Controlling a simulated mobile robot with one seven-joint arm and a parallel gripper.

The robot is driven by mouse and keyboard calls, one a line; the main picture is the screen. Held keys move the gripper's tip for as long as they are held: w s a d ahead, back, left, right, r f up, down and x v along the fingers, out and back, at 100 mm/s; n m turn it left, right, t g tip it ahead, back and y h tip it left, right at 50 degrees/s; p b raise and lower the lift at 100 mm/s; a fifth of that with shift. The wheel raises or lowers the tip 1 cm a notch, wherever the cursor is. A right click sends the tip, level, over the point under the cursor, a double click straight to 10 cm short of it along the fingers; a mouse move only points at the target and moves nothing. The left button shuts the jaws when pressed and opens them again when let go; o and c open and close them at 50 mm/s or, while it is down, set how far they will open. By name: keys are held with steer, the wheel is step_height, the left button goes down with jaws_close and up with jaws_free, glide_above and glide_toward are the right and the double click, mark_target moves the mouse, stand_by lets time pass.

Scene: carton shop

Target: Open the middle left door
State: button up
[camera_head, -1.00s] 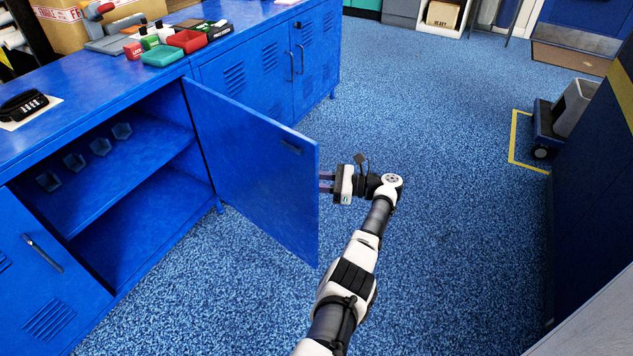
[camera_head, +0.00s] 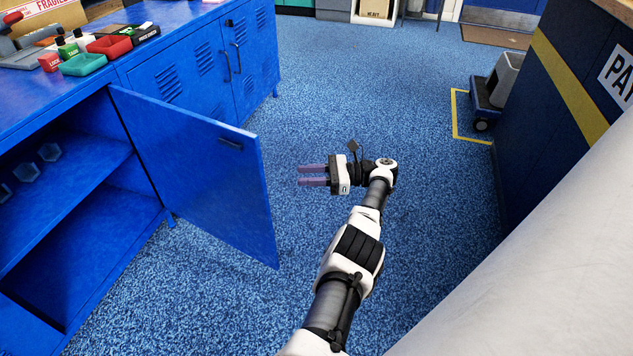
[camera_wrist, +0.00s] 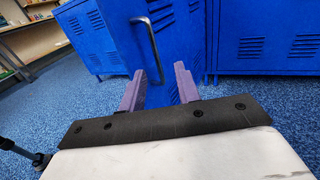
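A blue cabinet door (camera_head: 195,165) stands swung wide open, out from the row of blue cabinets. Behind it the compartment shows a shelf (camera_head: 60,190) with small cups on it. My gripper (camera_head: 312,175) is to the right of the door's free edge, apart from it, over the floor. Its purple fingers are apart with nothing between them. In the wrist view my gripper (camera_wrist: 160,88) shows the same open fingers, with a blue door face and a metal handle (camera_wrist: 148,48) beyond them.
Closed blue doors with handles (camera_head: 228,66) stand farther back. Small coloured trays (camera_head: 83,64) sit on the cabinet top. The carpet (camera_head: 390,80) between is clear.

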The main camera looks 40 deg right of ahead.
steer(key=shift+b+v, duration=0.75)
steer(key=shift+v, duration=0.45)
